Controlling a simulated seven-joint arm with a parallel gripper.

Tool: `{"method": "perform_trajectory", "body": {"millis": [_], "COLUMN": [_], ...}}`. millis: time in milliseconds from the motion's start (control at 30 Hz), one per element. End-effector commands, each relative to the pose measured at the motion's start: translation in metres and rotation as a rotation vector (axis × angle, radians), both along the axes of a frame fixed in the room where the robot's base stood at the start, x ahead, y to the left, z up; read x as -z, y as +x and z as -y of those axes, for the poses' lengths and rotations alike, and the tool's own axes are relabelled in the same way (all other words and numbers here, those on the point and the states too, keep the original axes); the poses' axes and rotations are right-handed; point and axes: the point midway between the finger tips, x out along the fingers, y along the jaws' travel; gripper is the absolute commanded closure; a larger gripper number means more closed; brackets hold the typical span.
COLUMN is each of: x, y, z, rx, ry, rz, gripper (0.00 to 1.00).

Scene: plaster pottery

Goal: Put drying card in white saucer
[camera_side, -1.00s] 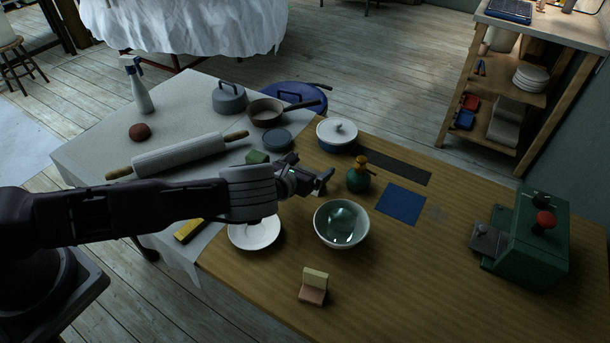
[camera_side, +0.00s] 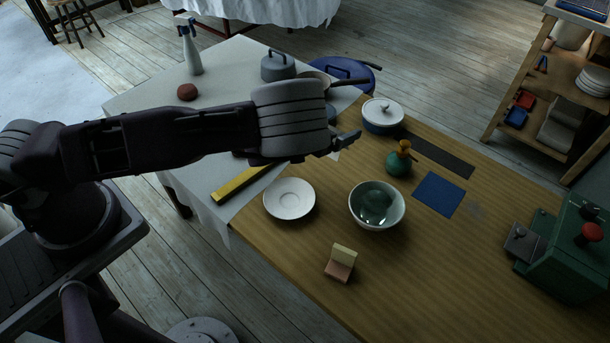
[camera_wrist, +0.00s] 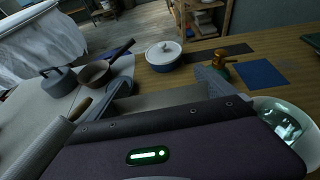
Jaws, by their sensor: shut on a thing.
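The white saucer (camera_side: 289,208) lies on the wooden table near its left edge, empty; it is not seen in the wrist view. My gripper (camera_side: 346,143) is above the table, behind and to the right of the saucer in the side view. In the wrist view my gripper (camera_wrist: 168,90) has its two fingers spread wide on either side of a pale, flat drying card (camera_wrist: 160,99), and is shut on it. The card's near part is hidden by my wrist. A small pale corner, likely the card (camera_side: 334,155), shows under the gripper in the side view.
A pale green bowl (camera_side: 377,222) stands right of the saucer. A green bottle (camera_side: 398,164), a lidded pot (camera_side: 382,126) and a blue sheet (camera_side: 438,194) lie beyond. A yellow bar (camera_side: 240,185) is left of the saucer, a two-tone block (camera_side: 340,271) in front.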

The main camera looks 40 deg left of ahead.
Motion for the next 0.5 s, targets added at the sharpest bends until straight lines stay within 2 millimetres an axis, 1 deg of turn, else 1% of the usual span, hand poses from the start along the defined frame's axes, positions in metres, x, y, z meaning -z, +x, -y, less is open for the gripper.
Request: {"method": "perform_trajectory", "body": {"millis": [33,100,200,267,333,433,500], "x": [-0.003,-0.011,-0.02,-0.023,-0.019,-0.001,0.017], "y": [-0.021,-0.048,-0.078,-0.088,-0.094,-0.096,-0.096], "z": [-0.002,-0.004,-0.005,-0.005,-0.005,-0.007,-0.005], "rx": [0.0,0.006,0.017,0.022,0.024,0.019,0.026], "ry": [0.001,0.003,0.011,0.013,0.015,0.012,0.018], "rz": [-0.004,-0.003,-0.004,-0.003,-0.006,-0.006,-0.006], "gripper": [0.43,0.43,0.43,0.43,0.43,0.43,0.43]}}
